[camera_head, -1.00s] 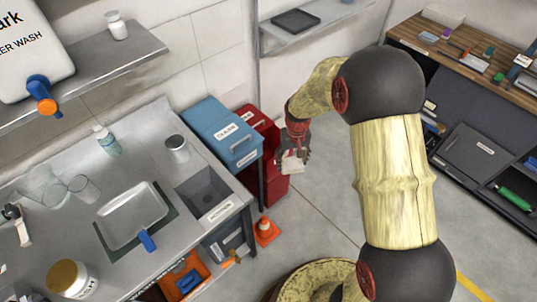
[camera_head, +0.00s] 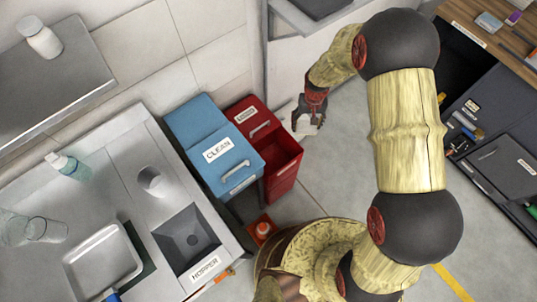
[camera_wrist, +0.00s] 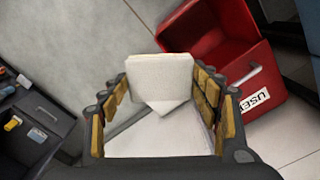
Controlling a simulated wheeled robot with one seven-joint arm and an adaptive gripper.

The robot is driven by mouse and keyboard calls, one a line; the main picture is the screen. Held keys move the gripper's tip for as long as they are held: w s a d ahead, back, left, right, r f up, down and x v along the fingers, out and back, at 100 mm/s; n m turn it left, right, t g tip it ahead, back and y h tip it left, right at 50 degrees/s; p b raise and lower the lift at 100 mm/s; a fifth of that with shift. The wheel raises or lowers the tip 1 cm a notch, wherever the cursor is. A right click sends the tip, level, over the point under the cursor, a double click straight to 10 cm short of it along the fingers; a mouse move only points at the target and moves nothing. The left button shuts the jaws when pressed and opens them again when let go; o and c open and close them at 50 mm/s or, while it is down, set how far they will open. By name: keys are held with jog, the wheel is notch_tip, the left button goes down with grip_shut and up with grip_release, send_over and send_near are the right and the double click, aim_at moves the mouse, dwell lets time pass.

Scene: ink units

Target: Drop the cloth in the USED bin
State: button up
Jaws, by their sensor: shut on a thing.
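My gripper (camera_head: 310,118) is shut on a white cloth (camera_head: 305,126). In the wrist view the folded cloth (camera_wrist: 160,80) sits between the finger pads of my gripper (camera_wrist: 160,100), with its lower part hanging beyond them. The red USED bin (camera_head: 286,170) stands to the left of my gripper and below it in the head view.
A blue CLEAN bin (camera_head: 225,165) stands just left of the red bin. A steel counter with a HOPPER basin (camera_head: 187,240) is further left. A dark cabinet (camera_head: 495,160) is at the right.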

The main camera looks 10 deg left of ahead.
jog(key=s+a+f+b, duration=0.2)
jog(key=a+f, duration=0.3)
jog(key=f, duration=0.2)
jog(key=s+a+f+n+b, duration=0.1)
jog(key=a+f+b, duration=0.2)
jog(key=a+f, duration=0.2)
notch_tip(320, 180, down, 3)
jog(key=shift+s+r, duration=0.15)
jog(key=shift+s, duration=0.2)
jog(key=o, duration=1.2)
notch_tip(320, 180, up, 12)
